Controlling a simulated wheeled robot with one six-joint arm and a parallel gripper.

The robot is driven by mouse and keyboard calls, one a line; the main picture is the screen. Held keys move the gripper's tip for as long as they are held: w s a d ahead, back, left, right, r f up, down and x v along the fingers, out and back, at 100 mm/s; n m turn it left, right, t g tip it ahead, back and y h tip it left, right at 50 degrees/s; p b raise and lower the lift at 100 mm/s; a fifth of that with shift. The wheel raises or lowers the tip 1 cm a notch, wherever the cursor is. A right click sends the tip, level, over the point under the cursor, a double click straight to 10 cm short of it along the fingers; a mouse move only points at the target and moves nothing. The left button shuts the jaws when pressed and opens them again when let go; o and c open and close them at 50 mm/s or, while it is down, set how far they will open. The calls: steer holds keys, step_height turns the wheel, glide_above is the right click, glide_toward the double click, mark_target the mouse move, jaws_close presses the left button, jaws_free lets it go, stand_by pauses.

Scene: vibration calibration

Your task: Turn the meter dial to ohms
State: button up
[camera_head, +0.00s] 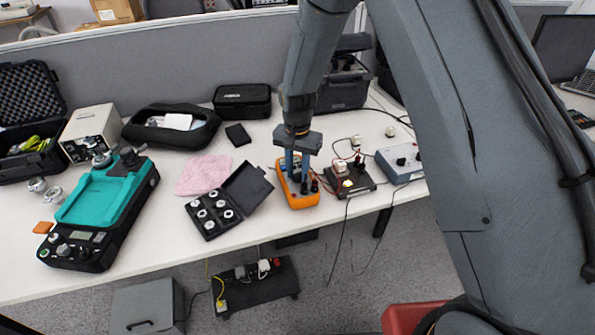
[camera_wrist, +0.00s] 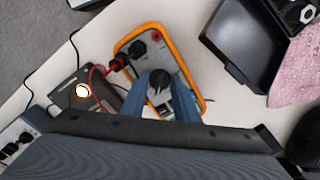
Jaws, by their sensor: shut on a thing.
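The meter (camera_head: 304,199) is an orange-rimmed handheld unit with a grey face, lying on the white bench in the head view. It also shows in the wrist view (camera_wrist: 190,71), with test leads plugged in at its end. My gripper (camera_head: 294,172) points down over the meter, its blue-grey fingers at the meter's face. In the wrist view the fingers (camera_wrist: 160,92) are shut on the black dial (camera_wrist: 159,81) from both sides. The dial's markings and the screen are too small or hidden to read.
A black box with a lit lamp (camera_head: 357,181) and a grey box (camera_head: 402,162) stand right of the meter. An open black case of round parts (camera_head: 209,229) lies left, beside a pink cloth (camera_head: 203,172). Red and black leads cross near the meter. The bench's front edge is close.

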mark_target(297, 174)
steer(key=o, duration=1.1)
steer(key=shift+c, duration=0.2)
steer(key=shift+r, duration=0.1)
steer(key=shift+r+b, duration=0.95)
steer(key=shift+r, duration=2.9)
steer(key=s+d+r+n, duration=0.2)
steer(key=s+d+r, duration=0.1)
steer(key=s+d, duration=0.5)
steer(key=s+d+r+n+t, duration=0.1)
steer(key=s+d+r+n, duration=0.1)
steer(key=s+d, duration=0.7)
steer(key=s+r, duration=0.1)
steer(key=s, duration=0.4)
steer(key=shift+s+d+r+n, duration=0.15)
steer(key=shift+s+r+n, duration=0.05)
steer(key=shift+r+n, duration=0.2)
